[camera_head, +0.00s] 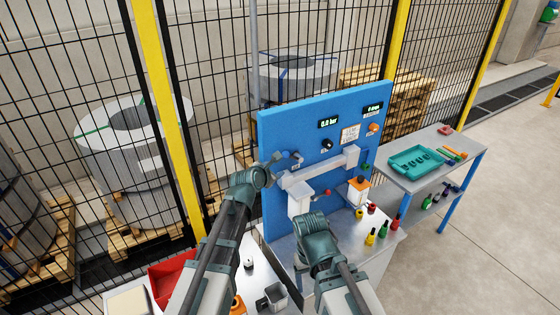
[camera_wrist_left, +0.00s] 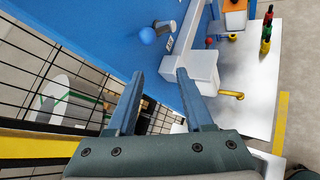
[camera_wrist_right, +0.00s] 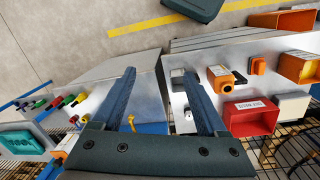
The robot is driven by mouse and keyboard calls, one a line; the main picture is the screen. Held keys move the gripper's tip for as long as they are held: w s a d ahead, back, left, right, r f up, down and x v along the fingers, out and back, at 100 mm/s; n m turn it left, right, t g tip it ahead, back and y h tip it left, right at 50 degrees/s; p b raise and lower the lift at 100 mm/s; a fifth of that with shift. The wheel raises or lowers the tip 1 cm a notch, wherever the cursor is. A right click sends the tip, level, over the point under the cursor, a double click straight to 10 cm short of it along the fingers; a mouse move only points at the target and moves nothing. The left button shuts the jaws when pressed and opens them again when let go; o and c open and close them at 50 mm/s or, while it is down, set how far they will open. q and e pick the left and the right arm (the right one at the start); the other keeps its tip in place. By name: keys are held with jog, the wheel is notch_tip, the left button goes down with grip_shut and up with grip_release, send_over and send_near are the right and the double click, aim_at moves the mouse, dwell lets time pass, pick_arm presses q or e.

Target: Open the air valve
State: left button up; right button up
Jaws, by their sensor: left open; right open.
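The blue panel (camera_head: 300,120) stands upright on the bench, with a display (camera_head: 329,122) reading 0.0 bar. A round blue knob beside a short grey cylinder, likely the air valve, sticks out of the panel's left part; the blue knob (camera_wrist_left: 147,35) shows clearly in the left wrist view. My left gripper (camera_wrist_left: 160,75) is open and empty, close to the panel, with the knob beyond its fingertips and not between them. In the head view this gripper partly covers that area. My right gripper (camera_wrist_right: 160,73) is open and empty above the bench front.
A white block unit (camera_head: 300,198) and grey bar project from the panel. A side table holds a teal tray (camera_head: 415,160). A red bin (camera_head: 170,277) stands front left. Mesh fence lies behind.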

pick_arm(q)
jog(key=shift+s+a, duration=0.25)
jog(key=shift+s, duration=0.6)
jog(key=shift+s+a, duration=0.25)
jog(key=shift+s, duration=0.6)
